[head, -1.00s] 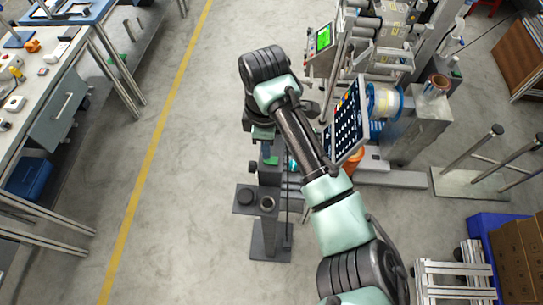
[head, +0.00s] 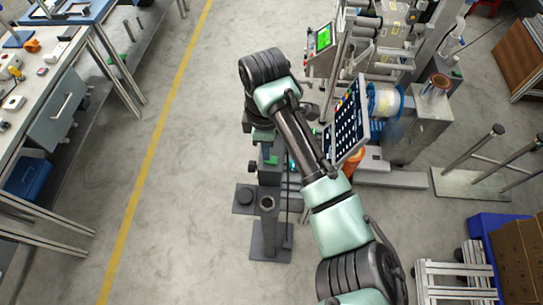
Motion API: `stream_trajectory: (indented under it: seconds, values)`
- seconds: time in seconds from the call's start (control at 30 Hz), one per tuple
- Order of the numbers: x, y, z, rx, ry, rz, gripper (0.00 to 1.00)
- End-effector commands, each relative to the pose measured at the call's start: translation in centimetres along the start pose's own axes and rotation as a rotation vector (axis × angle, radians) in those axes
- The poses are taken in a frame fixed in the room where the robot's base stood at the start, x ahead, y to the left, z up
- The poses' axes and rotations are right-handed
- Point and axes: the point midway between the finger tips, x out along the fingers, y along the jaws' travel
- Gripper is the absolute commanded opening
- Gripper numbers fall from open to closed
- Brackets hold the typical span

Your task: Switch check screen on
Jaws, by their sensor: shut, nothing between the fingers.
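A tilted panel (head: 347,121) with a dark screen and rows of light icons stands right of my forearm, at the machine. A smaller unit with a lit green screen (head: 323,38) sits higher up on the machine. Which of the two is the check screen, I cannot tell for certain. My arm reaches up from the bottom right and bends down at its wrist.
Rollers and a blue-rimmed reel (head: 383,101) lie behind the panel. Workbenches (head: 52,105) line the left. A blue crate (head: 487,226) with cartons is at the lower right. Floor around the yellow line (head: 150,165) is clear.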

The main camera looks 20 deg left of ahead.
Motion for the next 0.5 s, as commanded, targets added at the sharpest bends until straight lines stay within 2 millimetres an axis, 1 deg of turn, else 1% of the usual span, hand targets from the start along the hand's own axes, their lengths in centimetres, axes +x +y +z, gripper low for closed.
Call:
stream_trajectory:
  seconds: [0.5]
  values:
    - [0.86, 0.00, -0.01, 0.000, 0.000, 0.000, 0.00]
